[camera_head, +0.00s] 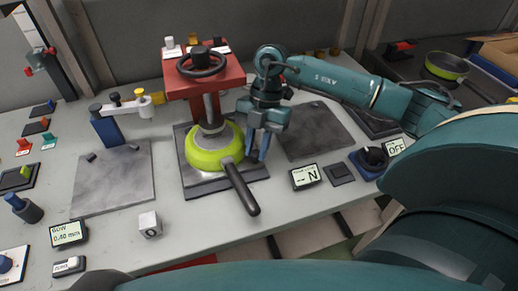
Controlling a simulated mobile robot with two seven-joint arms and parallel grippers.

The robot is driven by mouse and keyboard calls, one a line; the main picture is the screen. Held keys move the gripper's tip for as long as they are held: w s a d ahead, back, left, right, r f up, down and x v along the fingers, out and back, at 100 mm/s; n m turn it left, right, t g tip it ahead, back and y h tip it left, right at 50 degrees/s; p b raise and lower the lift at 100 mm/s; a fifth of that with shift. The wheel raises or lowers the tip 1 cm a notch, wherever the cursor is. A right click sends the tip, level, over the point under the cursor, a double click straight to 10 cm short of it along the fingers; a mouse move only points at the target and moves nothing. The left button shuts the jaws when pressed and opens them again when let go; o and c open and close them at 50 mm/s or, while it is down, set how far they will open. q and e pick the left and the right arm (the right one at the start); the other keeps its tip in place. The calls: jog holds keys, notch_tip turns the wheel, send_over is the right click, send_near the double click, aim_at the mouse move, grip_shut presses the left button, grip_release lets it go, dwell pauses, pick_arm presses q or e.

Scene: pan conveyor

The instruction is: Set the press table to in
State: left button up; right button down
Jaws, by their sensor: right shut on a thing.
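The red press (236,78) has a black handwheel (201,63) on top and a screw running down to a lime-green pan (205,158). The pan lies on the grey press table (218,186), its dark handle (241,190) pointing toward me over the front edge. My right gripper (258,152) points down beside the pan's right side, at the press table's right edge. It is shut, seemingly on the press table's edge; the exact grip point is partly hidden behind the fingers. My left gripper is not in view.
Grey plates lie left (115,178) and right (312,130) of the press. A display reading N (305,177) and a black knob (373,158) stand at the front right. A small white cube (149,225) sits front left. Another pan (446,67) is at the back right.

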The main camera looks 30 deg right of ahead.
jog(key=shift+w+d+r, duration=0.1)
jog(key=shift+w+r, duration=0.05)
jog(key=shift+w, duration=0.05)
jog(key=c, duration=1.3)
grip_release()
jog(key=shift+w+d+r, duration=0.1)
jog(key=shift+w+r, duration=0.05)
jog(key=shift+r, duration=0.1)
jog(key=v, duration=0.2)
jog(key=shift+w+d+r+b, duration=0.1)
jog(key=shift+d+r+b, duration=0.05)
jog(key=shift+r+b, duration=0.15)
jog(key=w+d, duration=0.2)
jog(key=d, duration=0.1)
jog(key=w+d+b, duration=0.1)
jog(key=w+d, duration=0.1)
jog(key=d, duration=0.1)
jog(key=w+d, duration=0.2)
jog(key=d, duration=0.2)
jog(key=shift+f, duration=0.15)
